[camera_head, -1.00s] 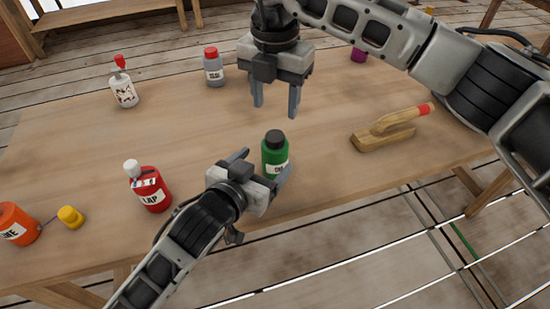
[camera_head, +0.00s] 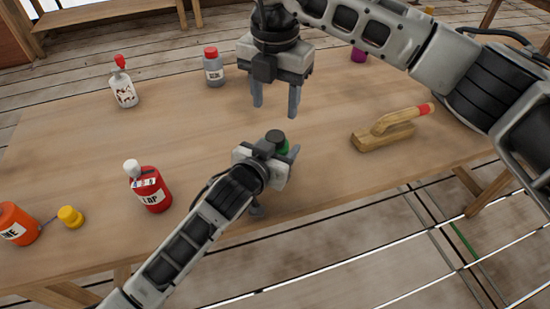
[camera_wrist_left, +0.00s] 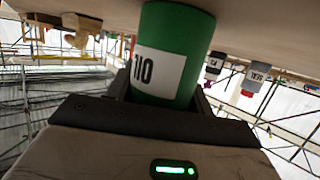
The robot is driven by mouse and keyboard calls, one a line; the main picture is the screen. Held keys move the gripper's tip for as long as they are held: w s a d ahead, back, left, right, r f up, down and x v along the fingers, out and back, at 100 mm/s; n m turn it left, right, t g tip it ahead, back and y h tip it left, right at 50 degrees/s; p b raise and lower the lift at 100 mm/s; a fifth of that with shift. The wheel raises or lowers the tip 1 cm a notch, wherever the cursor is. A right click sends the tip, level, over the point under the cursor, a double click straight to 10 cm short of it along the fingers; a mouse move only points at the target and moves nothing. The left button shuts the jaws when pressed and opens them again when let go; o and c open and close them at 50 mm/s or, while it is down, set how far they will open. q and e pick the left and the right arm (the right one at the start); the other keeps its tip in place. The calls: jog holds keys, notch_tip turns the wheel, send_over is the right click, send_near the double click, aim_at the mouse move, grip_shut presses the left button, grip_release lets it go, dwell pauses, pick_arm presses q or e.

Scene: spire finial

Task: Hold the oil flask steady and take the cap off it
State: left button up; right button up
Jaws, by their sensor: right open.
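The oil flask (camera_head: 284,148) is a green bottle with a dark cap (camera_head: 275,137), upright near the table's front edge. In the left wrist view the flask (camera_wrist_left: 172,60) appears inverted, its white label facing me; its cap is out of that view. My left gripper (camera_head: 286,149) reaches around the flask from the front left. My right gripper (camera_head: 275,112) points down, open and empty, above and behind the flask.
A wooden float (camera_head: 385,134) lies right. The table (camera_head: 180,140) is clear between them.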

aim_at(275, 136)
pick_arm(q)
grip_shut()
pick_arm(e)
jog(key=m, duration=0.4)
jog(key=shift+f, duration=0.25)
jog(key=shift+m, duration=0.3)
notch_tip(275, 136, down, 8)
jog(key=shift+r, duration=0.25)
jog(key=c, duration=1)
jog(key=n, duration=0.4)
jog(key=shift+n, duration=0.4)
jog(key=n, duration=0.5)
